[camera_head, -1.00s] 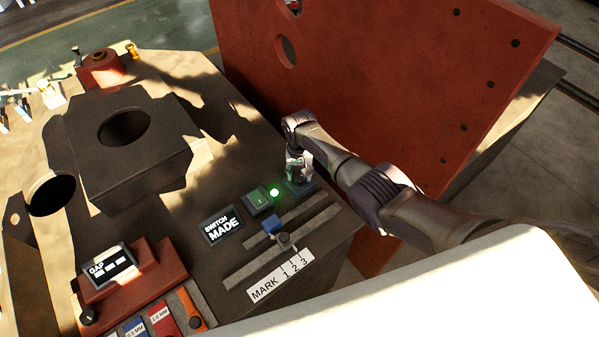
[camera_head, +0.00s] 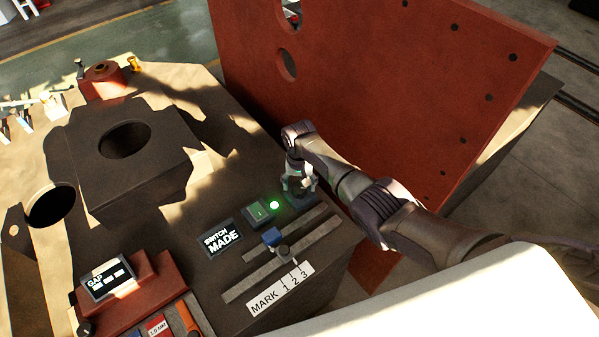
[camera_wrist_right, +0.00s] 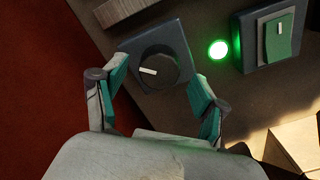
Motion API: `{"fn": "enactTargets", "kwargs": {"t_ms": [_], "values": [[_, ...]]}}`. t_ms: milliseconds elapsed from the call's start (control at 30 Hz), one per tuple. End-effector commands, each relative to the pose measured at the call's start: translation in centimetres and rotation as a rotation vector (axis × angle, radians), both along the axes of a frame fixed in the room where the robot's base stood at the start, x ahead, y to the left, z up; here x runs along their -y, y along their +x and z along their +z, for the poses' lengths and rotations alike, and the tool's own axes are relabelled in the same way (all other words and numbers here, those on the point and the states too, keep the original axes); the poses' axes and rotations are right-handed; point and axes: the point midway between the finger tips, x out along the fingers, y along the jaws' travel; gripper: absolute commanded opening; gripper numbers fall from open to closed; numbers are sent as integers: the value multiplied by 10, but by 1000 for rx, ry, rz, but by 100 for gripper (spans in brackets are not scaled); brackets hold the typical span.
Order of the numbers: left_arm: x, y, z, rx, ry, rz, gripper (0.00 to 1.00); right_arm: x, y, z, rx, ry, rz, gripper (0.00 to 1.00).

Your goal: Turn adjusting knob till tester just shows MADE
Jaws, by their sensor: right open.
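The adjusting knob (camera_wrist_right: 155,70) is a dark round knob with a white pointer line, on a blue-grey base (camera_wrist_right: 180,38). In the right wrist view my right gripper (camera_wrist_right: 158,85) is open, with one finger on either side of the knob's near part. I cannot tell whether either finger touches it. In the head view the right gripper (camera_head: 298,186) hangs over the knob base (camera_head: 302,201) and mostly hides the knob. The tester display (camera_head: 222,238) reads "SWITCH MADE". My left gripper is not in view.
A green lamp (camera_head: 274,205) is lit beside a green rocker switch (camera_head: 257,212). A blue block (camera_head: 271,237) and a small knob (camera_head: 283,252) sit on slotted rails near the "MARK 1 2 3" label (camera_head: 281,288). A large red plate (camera_head: 370,90) stands close behind my right arm.

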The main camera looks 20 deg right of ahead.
Motion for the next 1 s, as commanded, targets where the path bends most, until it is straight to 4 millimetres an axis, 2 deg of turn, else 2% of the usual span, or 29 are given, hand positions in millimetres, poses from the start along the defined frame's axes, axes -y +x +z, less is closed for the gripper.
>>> {"fn": "enactTargets", "kwargs": {"t_ms": [133, 300, 500, 700, 1000], "values": [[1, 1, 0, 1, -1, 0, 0, 0, 1, 21, 6, 1, 1, 72], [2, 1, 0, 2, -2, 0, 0, 0, 1, 60, 7, 1, 0, 72], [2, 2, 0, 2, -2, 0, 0, 0, 1, 95, 4, 0, 0, 72], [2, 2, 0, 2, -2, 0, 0, 1, 0, 111, 2, -1, 0, 72], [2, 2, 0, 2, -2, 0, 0, 1, 0, 112, 2, -2, 0, 72]]}}
